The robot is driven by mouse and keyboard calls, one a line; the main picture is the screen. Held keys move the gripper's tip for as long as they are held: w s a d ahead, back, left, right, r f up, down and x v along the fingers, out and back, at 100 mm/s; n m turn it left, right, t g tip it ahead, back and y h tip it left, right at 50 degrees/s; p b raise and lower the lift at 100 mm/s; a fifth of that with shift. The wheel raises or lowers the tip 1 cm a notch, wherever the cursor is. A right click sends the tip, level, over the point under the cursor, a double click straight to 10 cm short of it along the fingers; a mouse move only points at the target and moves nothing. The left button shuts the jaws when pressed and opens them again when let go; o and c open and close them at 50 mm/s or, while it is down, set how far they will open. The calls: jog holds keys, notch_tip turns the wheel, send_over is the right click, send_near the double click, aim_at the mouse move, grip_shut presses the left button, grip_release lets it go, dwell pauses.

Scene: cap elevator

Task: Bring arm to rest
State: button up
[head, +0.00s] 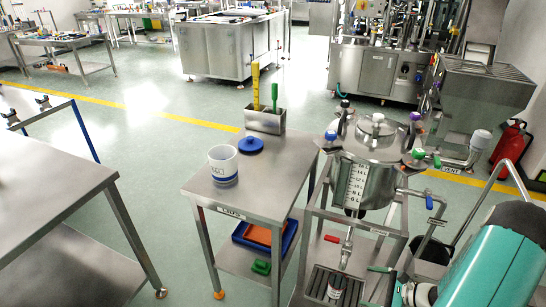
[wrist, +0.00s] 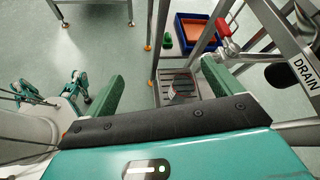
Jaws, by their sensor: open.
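My arm, with its teal casing, is at the lower right of the head view. My gripper (wrist: 160,75) shows in the wrist view as two green-padded fingers spread wide apart. Nothing is between the fingers, so it is open and empty. In the head view the same grate (head: 322,284) and container (head: 335,287) lie left of my arm, under the tank's outlet.
A steel tank (head: 375,170) in a frame, with a red-handled valve (wrist: 224,28), stands close to my gripper. A steel table (head: 240,190) holds a white tub (head: 223,166) and a blue lid (head: 251,145). A DRAIN-labelled bar (wrist: 300,75) is at the right. Floor is open between the tables.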

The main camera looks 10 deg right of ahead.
jog(key=w+a+r+n+g+h, duration=0.1)
jog(key=a+r+n+g, duration=0.3)
jog(key=a+r+n, duration=0.6)
jog(key=a+r+n+g+h, duration=0.25)
jog(key=a+r, duration=0.35)
jog(key=r, duration=0.8)
jog(key=s+a+r+n+t+h, duration=0.1)
jog(key=s+a+r+n+h, duration=0.1)
jog(key=s+a+r+n, duration=0.2)
jog(key=s+a+r+n+t+h, duration=0.2)
jog(key=s+a+r+n, duration=0.3)
jog(key=r, duration=0.6)
jog(key=shift+s+a+n+h, duration=0.15)
jog(key=shift+s+n+h, duration=0.4)
jog(key=shift+s+n, duration=0.15)
